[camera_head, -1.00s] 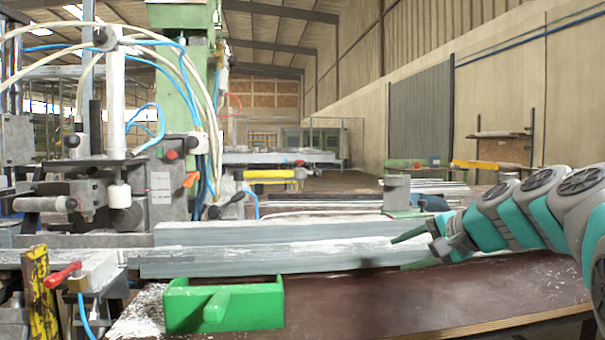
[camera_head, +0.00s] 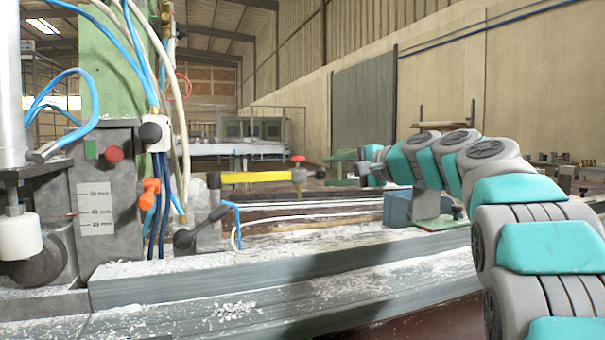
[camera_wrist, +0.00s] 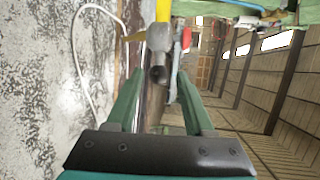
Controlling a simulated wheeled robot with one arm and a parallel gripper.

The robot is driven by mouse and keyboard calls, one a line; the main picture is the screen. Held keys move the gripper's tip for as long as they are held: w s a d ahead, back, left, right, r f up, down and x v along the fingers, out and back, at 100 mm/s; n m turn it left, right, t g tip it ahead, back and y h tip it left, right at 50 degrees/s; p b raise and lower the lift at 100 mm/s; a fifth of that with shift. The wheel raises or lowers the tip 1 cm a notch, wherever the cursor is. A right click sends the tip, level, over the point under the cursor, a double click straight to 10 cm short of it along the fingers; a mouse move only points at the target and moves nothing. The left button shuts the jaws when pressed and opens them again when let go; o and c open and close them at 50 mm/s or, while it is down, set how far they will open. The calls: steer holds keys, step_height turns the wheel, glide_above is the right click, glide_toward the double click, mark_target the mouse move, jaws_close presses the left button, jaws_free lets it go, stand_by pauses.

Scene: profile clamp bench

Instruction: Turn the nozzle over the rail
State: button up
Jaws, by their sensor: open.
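A yellow bar (camera_head: 255,177) lies level behind the rail in the head view, with a dark-tipped end fitting (camera_head: 300,175) and a small red top. What looks like the same part shows in the wrist view as a yellow bar (camera_wrist: 159,10) with a grey, dark-ended tip (camera_wrist: 158,75); I take this as the nozzle. My gripper (camera_wrist: 160,80) is open, with its green fingers on either side of that tip, and I see no clear contact. In the head view, its fingers (camera_head: 338,157) point left towards the fitting. The long grey rail (camera_head: 250,275) carries white shavings.
A grey machine block with a millimetre scale (camera_head: 97,208) stands at the left, with hoses and an orange handle (camera_head: 149,193). A black-knobbed lever (camera_head: 200,228) stands behind the rail. A blue-grey block (camera_head: 398,208) is below my arm.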

mark_target(317, 174)
steer(key=p+x, duration=0.1)
steer(key=x, duration=0.5)
steer(key=shift+w+a+f, duration=0.2)
steer(key=shift+w, duration=0.05)
jaws_close()
stand_by(1.2)
